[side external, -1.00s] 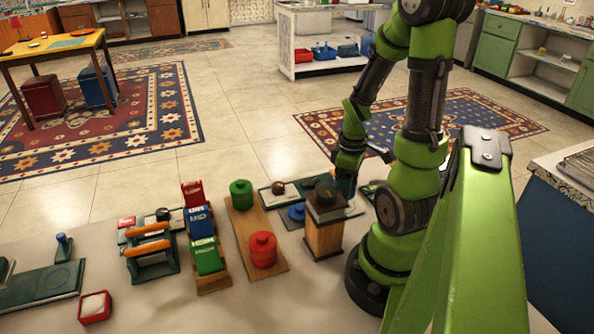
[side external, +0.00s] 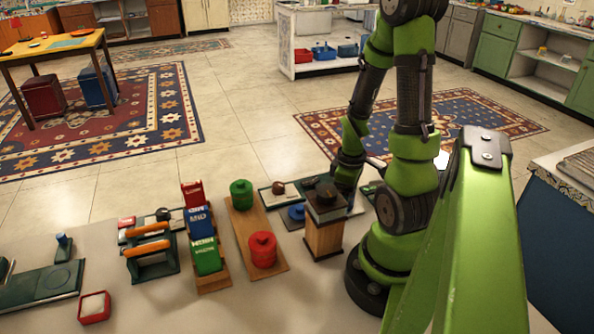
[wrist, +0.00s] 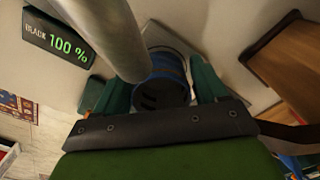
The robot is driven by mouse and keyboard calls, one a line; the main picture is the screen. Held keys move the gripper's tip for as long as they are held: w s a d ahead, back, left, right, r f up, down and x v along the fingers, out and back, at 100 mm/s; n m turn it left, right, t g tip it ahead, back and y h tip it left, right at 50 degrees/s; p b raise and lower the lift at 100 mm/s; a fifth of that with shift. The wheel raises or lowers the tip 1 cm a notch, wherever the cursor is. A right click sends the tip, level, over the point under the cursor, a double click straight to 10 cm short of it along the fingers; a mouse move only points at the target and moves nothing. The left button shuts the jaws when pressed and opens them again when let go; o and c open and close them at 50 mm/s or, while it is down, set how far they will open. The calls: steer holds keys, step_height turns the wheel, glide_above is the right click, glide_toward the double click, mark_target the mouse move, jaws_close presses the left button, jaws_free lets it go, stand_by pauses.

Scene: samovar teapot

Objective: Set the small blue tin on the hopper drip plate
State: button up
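The small blue tin (wrist: 160,78), with a dark top, is between the two green fingers of my gripper (wrist: 162,92) in the wrist view. The fingers appear to press on both its sides. A pale grey plate (wrist: 182,38) shows behind and beneath the tin; whether the two touch I cannot tell. A thick grey metal tube (wrist: 103,34) crosses in front and hides part of the tin's left side. In the side view my gripper is mostly hidden behind the wooden box with a dark top (side external: 323,238), and the held tin cannot be made out.
A "BLACK 100 %" display (wrist: 55,42) stands left of the tube. A wooden block (wrist: 287,58) is at right. In the side view, red and green canisters (side external: 262,250) stand on a board, beside a rack of coloured boxes (side external: 205,256).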

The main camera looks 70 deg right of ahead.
step_height(320, 180, up, 12)
steer(key=w+a+r+m+t, duration=0.1)
steer(key=w+a+r+t, duration=0.1)
steer(key=a, duration=0.5)
steer(key=w+a+r+m+t+y, duration=0.1)
steer(key=w+a+r+t, duration=0.1)
steer(key=w+a+r, duration=0.2)
steer(key=w+a+r+m+t+y, duration=0.1)
steer(key=a+r, duration=0.4)
steer(key=a, duration=0.5)
steer(key=shift+w+a+r+m+t, duration=0.3)
steer(key=shift+w+m+t, duration=0.2)
steer(key=shift+w+t, duration=0.65)
